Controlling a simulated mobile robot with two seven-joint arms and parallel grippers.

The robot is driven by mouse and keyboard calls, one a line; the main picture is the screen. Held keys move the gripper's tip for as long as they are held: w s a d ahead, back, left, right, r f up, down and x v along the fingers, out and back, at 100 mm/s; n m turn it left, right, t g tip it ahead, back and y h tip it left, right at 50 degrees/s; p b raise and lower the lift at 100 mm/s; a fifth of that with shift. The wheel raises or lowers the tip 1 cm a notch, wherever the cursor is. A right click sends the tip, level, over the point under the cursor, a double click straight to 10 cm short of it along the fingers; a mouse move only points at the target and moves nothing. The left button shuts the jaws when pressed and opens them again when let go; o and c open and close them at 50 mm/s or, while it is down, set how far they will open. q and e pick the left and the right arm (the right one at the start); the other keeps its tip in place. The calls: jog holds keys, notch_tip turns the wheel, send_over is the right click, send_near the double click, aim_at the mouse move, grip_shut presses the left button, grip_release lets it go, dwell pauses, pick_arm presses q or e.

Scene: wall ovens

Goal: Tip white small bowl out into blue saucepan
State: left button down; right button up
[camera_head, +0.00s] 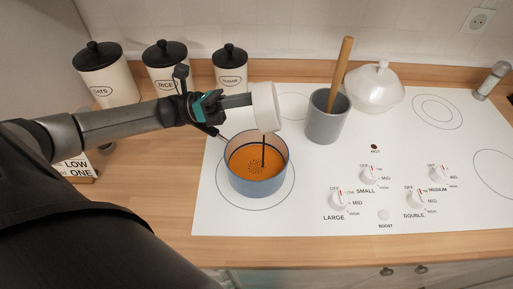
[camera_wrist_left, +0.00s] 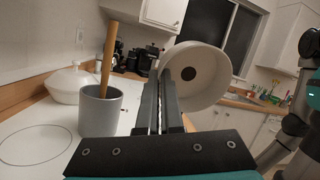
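The white small bowl (camera_head: 266,106) is tipped on its side above the blue saucepan (camera_head: 257,185). My left gripper (camera_head: 249,100) is shut on the bowl's wall; the grip also shows in the left wrist view (camera_wrist_left: 166,78), with the bowl (camera_wrist_left: 208,92) beyond the fingers. A thin dark stream runs down from the bowl into the saucepan. The saucepan stands on a hob ring and holds something orange with dark specks in its middle. A dark round patch shows at the bowl's centre in the wrist view. My right gripper is not in view.
A grey crock (camera_head: 327,117) with a wooden handle stands right of the saucepan, close to the bowl. A white lidded dish (camera_head: 375,90) is behind it. Canisters (camera_head: 109,77) line the back left. The hob's right side is mostly clear, with knobs in front.

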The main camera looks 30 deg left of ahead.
pick_arm(q)
jog(key=shift+a, duration=0.1)
jog(key=shift+r+h, duration=0.3)
jog(key=shift+h, duration=0.1)
jog(key=y+p, duration=0.1)
jog(key=p, duration=0.1)
jog(key=g+y+p, duration=0.1)
jog(key=p, duration=0.1)
jog(key=d+y+p, duration=0.1)
jog(key=p, duration=0.1)
jog(key=shift+w+r+y, duration=0.3)
jog(key=shift+f, duration=0.45)
jog(key=p, duration=0.1)
jog(key=g+y+p, duration=0.1)
jog(key=p, duration=0.1)
jog(key=shift+w+d+r, duration=0.15)
jog(key=shift+d+r, duration=0.05)
jog(key=shift+r, duration=0.05)
jog(key=shift+w+d+f+n+g+y+p, duration=0.15)
jog(key=shift+w+d+g+y+p, duration=0.25)
jog(key=shift+y+p, duration=0.9)
jog(key=shift+w+d+f+n+g+y+p, duration=0.1)
jog(key=shift+w+d+f+g+y+p, duration=0.35)
jog(key=shift+p, duration=1.5)
jog(key=shift+w+d+r+n+g+y+p, duration=0.1)
jog(key=shift+d+g+y+p, duration=0.5)
jog(key=shift+y+p, duration=0.8)
